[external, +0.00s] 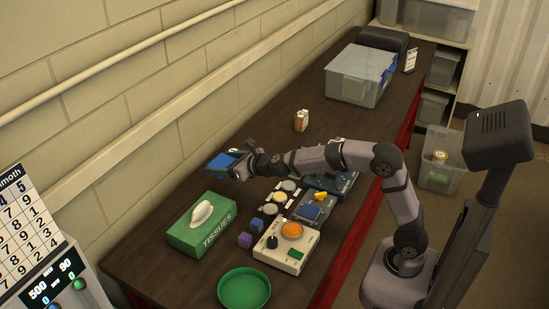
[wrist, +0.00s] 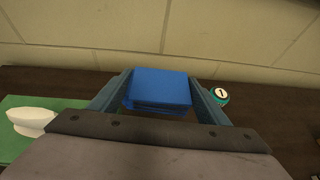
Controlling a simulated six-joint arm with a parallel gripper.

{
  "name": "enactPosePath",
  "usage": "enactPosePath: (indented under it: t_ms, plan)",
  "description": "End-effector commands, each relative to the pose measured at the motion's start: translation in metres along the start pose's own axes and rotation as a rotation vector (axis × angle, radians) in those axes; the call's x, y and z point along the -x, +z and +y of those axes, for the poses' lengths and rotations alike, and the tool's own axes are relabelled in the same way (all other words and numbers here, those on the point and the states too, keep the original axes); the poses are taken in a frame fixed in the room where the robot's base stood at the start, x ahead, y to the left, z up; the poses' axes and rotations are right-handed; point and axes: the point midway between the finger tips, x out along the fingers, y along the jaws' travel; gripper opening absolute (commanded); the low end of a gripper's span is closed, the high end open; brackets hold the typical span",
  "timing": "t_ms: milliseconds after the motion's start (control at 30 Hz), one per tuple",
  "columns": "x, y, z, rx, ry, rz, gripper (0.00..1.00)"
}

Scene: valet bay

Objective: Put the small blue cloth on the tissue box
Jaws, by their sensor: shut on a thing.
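My gripper (external: 226,164) is raised above the table, behind and to the right of the tissue box. It is shut on the small blue cloth (external: 223,160), a folded square. In the wrist view the cloth (wrist: 159,90) sits between the two fingers. The green tissue box (external: 191,236) stands on the table with a white tissue sticking out of its top. In the wrist view the box (wrist: 20,146) is at the left edge, so the cloth is beside it in that view, not over it.
A green round dish (external: 244,290) lies at the front. A beige device with an orange disc (external: 284,247), small blue and purple cubes (external: 245,240) and several trays stand right of the box. A small carton (external: 301,120) and a clear bin (external: 359,77) stand farther back.

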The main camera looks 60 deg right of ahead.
Motion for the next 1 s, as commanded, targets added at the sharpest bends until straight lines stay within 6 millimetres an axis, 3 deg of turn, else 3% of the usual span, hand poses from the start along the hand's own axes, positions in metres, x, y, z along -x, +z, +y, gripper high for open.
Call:
enactPosePath:
  t_ms: [300,400,600,733,1000]
  plan:
    - [0.040,0.018,0.132,0.082,0.192,0.001,0.48]
    - [0.054,0.019,0.165,0.098,0.234,0.001,0.48]
    - [0.076,0.021,0.210,0.113,0.270,0.001,0.48]
    - [0.081,0.022,0.219,0.104,0.252,0.001,0.48]
    - [0.074,0.029,0.194,0.061,0.146,0.000,0.48]
